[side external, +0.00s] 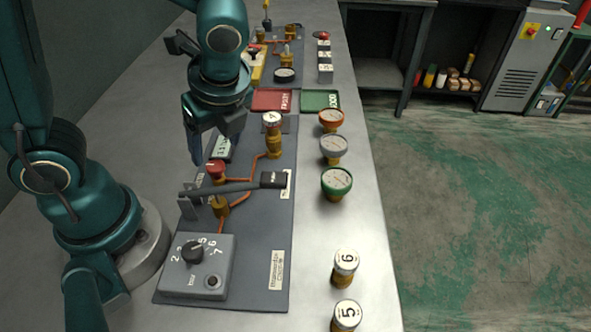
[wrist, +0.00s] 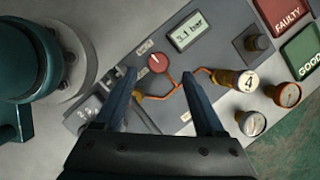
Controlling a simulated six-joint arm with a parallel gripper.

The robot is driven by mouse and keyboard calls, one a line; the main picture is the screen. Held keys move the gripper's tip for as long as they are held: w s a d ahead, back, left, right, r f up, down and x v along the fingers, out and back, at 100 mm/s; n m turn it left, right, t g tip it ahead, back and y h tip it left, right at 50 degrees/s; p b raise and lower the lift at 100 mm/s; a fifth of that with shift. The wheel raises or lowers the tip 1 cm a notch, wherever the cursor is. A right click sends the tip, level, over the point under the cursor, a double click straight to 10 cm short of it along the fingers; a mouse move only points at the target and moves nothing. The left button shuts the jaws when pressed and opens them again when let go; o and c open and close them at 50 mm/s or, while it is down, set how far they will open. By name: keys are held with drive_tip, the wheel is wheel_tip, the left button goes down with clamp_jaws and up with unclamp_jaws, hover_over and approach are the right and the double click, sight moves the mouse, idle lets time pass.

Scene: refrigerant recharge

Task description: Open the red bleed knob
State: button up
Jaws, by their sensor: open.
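The red bleed knob (side external: 216,168) sits on a brass fitting on the grey panel (side external: 260,230) in the side view. In the wrist view the knob (wrist: 158,63) shows as a round red dial between and slightly beyond my fingertips. My gripper (wrist: 158,74) is open and empty, with one finger on either side of the knob's line. In the side view my gripper (side external: 207,152) hangs above and beside the knob, fingers pointing down. Contact with the knob cannot be made out.
A lever with a black handle (side external: 273,180) crosses close to the knob. A canister marked 4 (side external: 272,135) stands on the panel, near a display (wrist: 190,30) reading 3.1 bar. Gauges (side external: 336,183) and loose canisters (side external: 345,268) line the right side. Red and green trays (side external: 320,99) lie behind.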

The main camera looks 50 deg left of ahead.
sight(215, 166)
drive_tip(key=shift+x, duration=2.65)
drive_tip(key=shift+s+d, duration=0.1)
clamp_jaws()
